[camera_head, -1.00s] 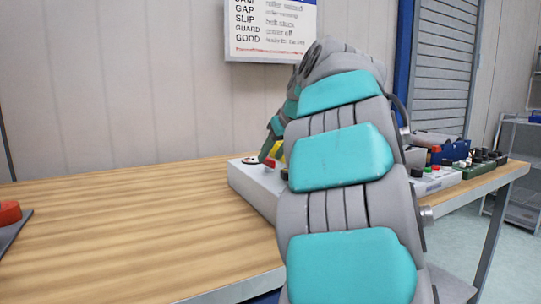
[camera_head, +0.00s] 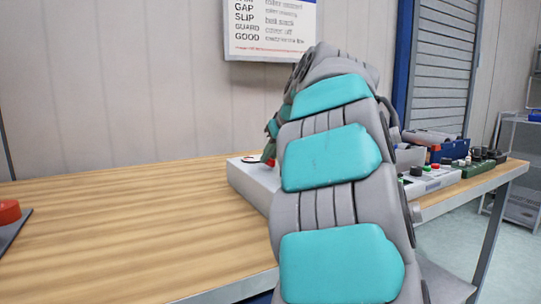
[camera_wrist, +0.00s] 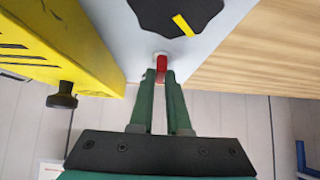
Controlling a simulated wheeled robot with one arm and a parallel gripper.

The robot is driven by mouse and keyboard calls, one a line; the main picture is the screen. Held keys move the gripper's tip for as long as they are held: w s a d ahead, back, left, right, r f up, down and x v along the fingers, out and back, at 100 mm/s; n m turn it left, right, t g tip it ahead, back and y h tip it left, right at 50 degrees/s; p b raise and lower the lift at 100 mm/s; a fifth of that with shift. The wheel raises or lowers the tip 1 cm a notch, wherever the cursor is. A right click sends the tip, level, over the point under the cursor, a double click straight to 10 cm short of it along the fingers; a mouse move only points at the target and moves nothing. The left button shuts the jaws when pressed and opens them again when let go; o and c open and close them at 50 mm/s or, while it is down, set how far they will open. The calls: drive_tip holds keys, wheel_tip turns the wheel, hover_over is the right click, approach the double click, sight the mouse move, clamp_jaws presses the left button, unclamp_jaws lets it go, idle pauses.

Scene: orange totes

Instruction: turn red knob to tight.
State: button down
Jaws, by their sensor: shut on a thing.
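The red knob (camera_wrist: 161,63) is small and sits on a pale grey panel (camera_wrist: 115,50) in the wrist view. The green fingertips of my gripper (camera_wrist: 162,75) are closed on either side of it, and part of it shows between them. The exact contact is hard to make out. In the head view, a bit of red (camera_head: 271,162) shows below the green fingers (camera_head: 269,150) on the grey box (camera_head: 250,181). My arm hides most of that box. No tight mark is readable.
A black dial (camera_wrist: 172,12) with a yellow pointer is close beyond the fingertips. A yellow housing (camera_wrist: 60,45) with a black knob (camera_wrist: 63,97) is at left.

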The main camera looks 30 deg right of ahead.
drive_tip(key=shift+a+m+h, duration=0.1)
drive_tip(key=shift+m+h, duration=0.3)
drive_tip(key=m+h+p, duration=0.1)
drive_tip(key=m+h, duration=0.1)
drive_tip(key=shift+a+m, duration=0.2)
drive_tip(key=shift+m, duration=0.2)
drive_tip(key=m+h, duration=0.1)
drive_tip(key=m+g+h, duration=0.1)
drive_tip(key=m, duration=0.1)
drive_tip(key=shift+w+a+m+g+h, duration=0.1)
drive_tip(key=shift+w+m+g+h, duration=0.1)
drive_tip(key=shift+m+g+h, duration=0.15)
drive_tip(key=m+g+h, duration=0.2)
drive_tip(key=m, duration=0.1)
drive_tip(key=m+g+h, duration=0.1)
drive_tip(key=m, duration=0.1)
drive_tip(key=shift+w+a+m, duration=0.25)
drive_tip(key=shift+f+m+g, duration=0.15)
drive_tip(key=shift+m+g, duration=0.5)
drive_tip(key=shift+m, duration=0.15)
drive_tip(key=shift+m+g+h, duration=0.25)
drive_tip(key=shift+m+g, duration=0.05)
drive_tip(key=shift+m, duration=0.1)
drive_tip(key=c, duration=0.9)
unclamp_jaws()
